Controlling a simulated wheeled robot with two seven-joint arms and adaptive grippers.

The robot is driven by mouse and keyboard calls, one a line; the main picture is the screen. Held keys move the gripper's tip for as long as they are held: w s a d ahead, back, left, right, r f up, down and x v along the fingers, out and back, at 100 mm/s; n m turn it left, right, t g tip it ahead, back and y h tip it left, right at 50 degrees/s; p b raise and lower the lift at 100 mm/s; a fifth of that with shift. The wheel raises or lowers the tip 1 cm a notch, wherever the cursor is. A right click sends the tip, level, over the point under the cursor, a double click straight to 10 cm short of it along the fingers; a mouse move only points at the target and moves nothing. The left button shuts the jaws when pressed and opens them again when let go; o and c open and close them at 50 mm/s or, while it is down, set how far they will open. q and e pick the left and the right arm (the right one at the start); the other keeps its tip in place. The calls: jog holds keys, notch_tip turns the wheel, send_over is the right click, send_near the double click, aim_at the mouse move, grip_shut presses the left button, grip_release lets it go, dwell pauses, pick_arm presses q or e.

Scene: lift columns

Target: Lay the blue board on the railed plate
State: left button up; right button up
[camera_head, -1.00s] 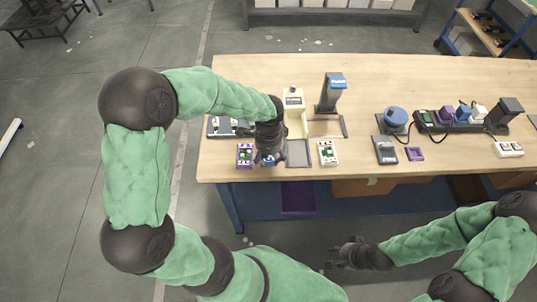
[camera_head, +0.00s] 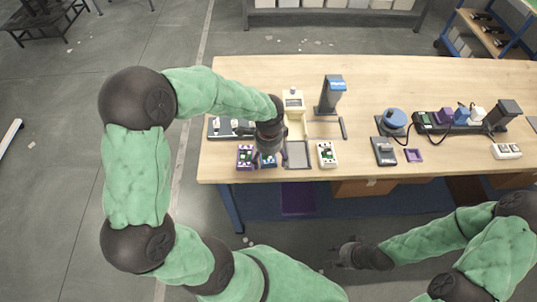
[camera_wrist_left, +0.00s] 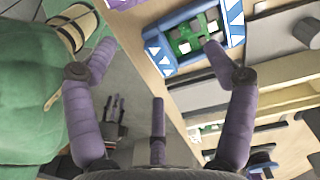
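The blue board (camera_head: 268,161) lies near the table's front edge, partly hidden by my left gripper in the head view. In the left wrist view the blue board (camera_wrist_left: 192,40) shows a green centre and white triangles, beyond the fingers. The grey railed plate (camera_head: 297,155) lies bare just right of the board. My right gripper (camera_head: 347,254) is empty, in front of and below the table edge, its fingers apart.
A purple board (camera_head: 245,157) lies close on the left of the blue one, and a white board (camera_head: 327,154) right of the plate. Behind stand a cream device (camera_head: 293,101), a dark post with a blue top (camera_head: 333,92) and a grey fixture (camera_head: 232,127). The table's back is clear.

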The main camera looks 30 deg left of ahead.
pick_arm(q)
jog(key=shift+r+p, duration=1.9)
jog(key=shift+r, duration=0.5)
jog(key=shift+f, duration=0.1)
